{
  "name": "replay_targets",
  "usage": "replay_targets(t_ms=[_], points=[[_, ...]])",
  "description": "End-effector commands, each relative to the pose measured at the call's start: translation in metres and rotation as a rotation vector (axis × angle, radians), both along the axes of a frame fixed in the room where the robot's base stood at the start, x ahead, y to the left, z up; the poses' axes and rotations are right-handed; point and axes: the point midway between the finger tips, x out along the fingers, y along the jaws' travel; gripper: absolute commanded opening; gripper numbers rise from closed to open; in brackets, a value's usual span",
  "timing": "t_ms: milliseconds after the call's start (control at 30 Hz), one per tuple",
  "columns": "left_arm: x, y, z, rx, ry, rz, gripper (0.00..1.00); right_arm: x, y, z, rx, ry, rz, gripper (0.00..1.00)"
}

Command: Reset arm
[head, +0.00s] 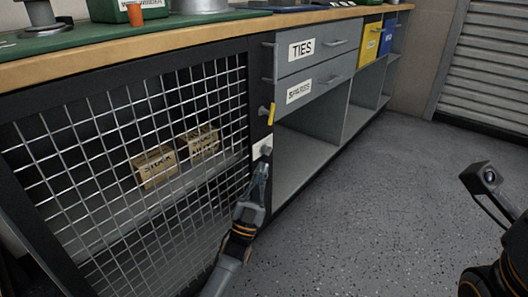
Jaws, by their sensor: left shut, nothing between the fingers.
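My left gripper (261,172) is shut with nothing between its fingers. It reaches up from the bottom of the head view, beside the right edge of the wire mesh door (110,158). Its tips are just below a small grey knob (266,151) on a pale plate on the door's frame; I cannot tell whether they touch it. Part of my right arm shows at the right edge, but its fingers are not in view.
Two cardboard boxes (156,168) sit behind the mesh. A yellow tag or lever (271,113) is above the knob. The TIES drawer (318,48) and SPARES drawer (316,84) are shut. A yellow bin (371,42) and blue bin (389,40) stand farther back. The grey floor (370,215) is clear.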

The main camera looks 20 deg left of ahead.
Motion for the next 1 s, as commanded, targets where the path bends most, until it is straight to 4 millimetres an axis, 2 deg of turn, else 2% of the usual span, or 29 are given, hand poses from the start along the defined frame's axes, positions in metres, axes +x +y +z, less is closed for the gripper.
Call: replay_targets(t_ms=[200, 667, 767, 833, 967, 1000], points=[[-0.005, 0.000, -0.009, -0.001, 0.000, 0.001, 0.00, 0.002, 0.000, -0.001, 0.000, 0.007, 0.000, 0.00], [-0.008, -0.001, -0.004, -0.001, -0.006, -0.004, 0.00, 0.004, 0.000, 0.000, 0.000, 0.014, 0.000, 0.00], [-0.024, -0.006, 0.017, -0.005, -0.034, -0.029, 0.00, 0.009, -0.001, 0.000, 0.002, 0.039, 0.001, 0.00], [-0.045, -0.014, 0.042, -0.013, -0.068, -0.064, 0.00, 0.015, -0.001, -0.001, 0.003, 0.071, 0.003, 0.00], [-0.103, -0.034, 0.103, -0.044, -0.152, -0.161, 0.00, 0.027, -0.003, -0.009, 0.009, 0.147, 0.007, 0.00], [-0.123, -0.040, 0.123, -0.059, -0.180, -0.194, 0.00, 0.029, -0.004, -0.013, 0.009, 0.171, 0.008, 0.00]])
